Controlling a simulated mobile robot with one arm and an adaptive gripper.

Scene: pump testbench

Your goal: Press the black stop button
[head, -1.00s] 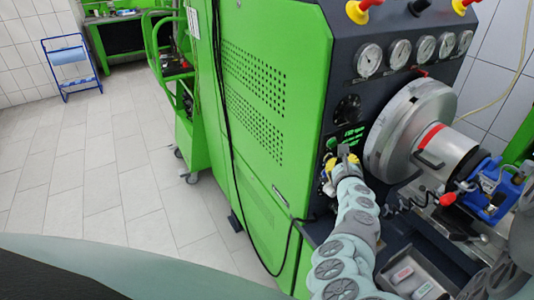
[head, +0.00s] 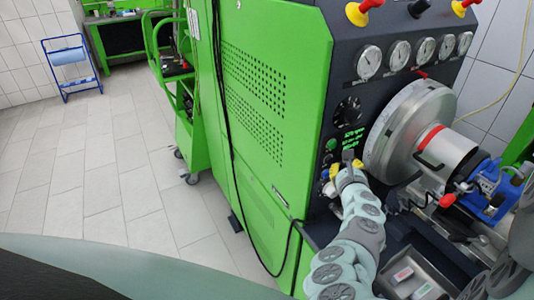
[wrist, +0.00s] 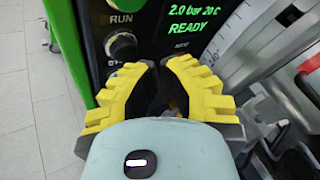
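The black button (wrist: 122,46) sits in a pale ring on the dark control panel, just below the RUN label (wrist: 121,20). In the head view it is small and dark (head: 327,159), below the green button (head: 331,145). My gripper (wrist: 160,66) has yellow-and-black fingers whose tips come together, with nothing seen between them. In the wrist view the tips lie right of and below the black button, apart from it in the picture; depth to the panel is hard to tell. The lettering under the button is partly hidden by the left finger. My gripper also shows in the head view (head: 346,165).
A green display (wrist: 193,20) reads 2.0 bar and READY. A large metal disc (head: 408,130) stands right of the panel. A blue clamp (head: 490,188) and coiled cable are further right. A small tray (head: 415,275) lies below. Tiled floor left is clear.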

